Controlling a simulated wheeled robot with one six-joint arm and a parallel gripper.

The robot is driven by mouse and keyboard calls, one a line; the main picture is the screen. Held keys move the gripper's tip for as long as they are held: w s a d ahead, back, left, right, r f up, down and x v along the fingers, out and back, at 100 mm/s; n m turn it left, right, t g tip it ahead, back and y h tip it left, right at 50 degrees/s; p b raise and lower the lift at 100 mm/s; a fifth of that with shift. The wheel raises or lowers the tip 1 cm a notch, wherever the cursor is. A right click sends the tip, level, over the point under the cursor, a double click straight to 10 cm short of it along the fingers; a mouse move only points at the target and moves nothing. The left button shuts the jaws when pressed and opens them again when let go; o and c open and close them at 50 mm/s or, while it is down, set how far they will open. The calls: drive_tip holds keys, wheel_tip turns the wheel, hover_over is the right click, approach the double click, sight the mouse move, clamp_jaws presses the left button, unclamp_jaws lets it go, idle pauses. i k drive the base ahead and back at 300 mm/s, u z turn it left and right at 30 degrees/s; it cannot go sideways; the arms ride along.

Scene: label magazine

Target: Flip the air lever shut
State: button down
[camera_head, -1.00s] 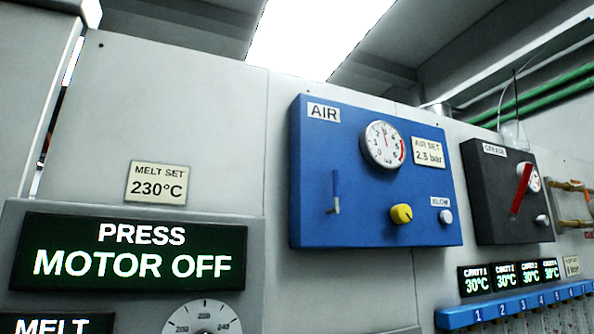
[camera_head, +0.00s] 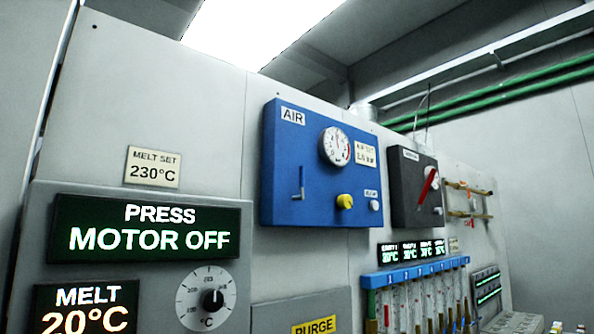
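The blue AIR panel (camera_head: 283,150) hangs on the grey cabinet wall, right of the middle. The air lever (camera_head: 300,182) is a thin blue handle on a small grey pivot at the panel's lower left; it stands upright. A round gauge (camera_head: 337,146) with a red arc sits at the panel's upper right; its needle points up. A yellow knob (camera_head: 345,202) and a small white button (camera_head: 374,205) are right of the lever. My gripper is in neither frame.
A black panel (camera_head: 404,195) with a red lever (camera_head: 428,186) is right of the AIR panel. The MOTOR OFF display (camera_head: 150,229), a black dial (camera_head: 213,299) and a PURGE label (camera_head: 314,326) are lower left. Numbered blue-topped columns (camera_head: 415,273) stand lower right. Nothing blocks the AIR panel.

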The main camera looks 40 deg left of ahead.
sight(302, 177)
drive_tip(key=u, duration=1.4)
drive_tip(key=i, duration=0.2)
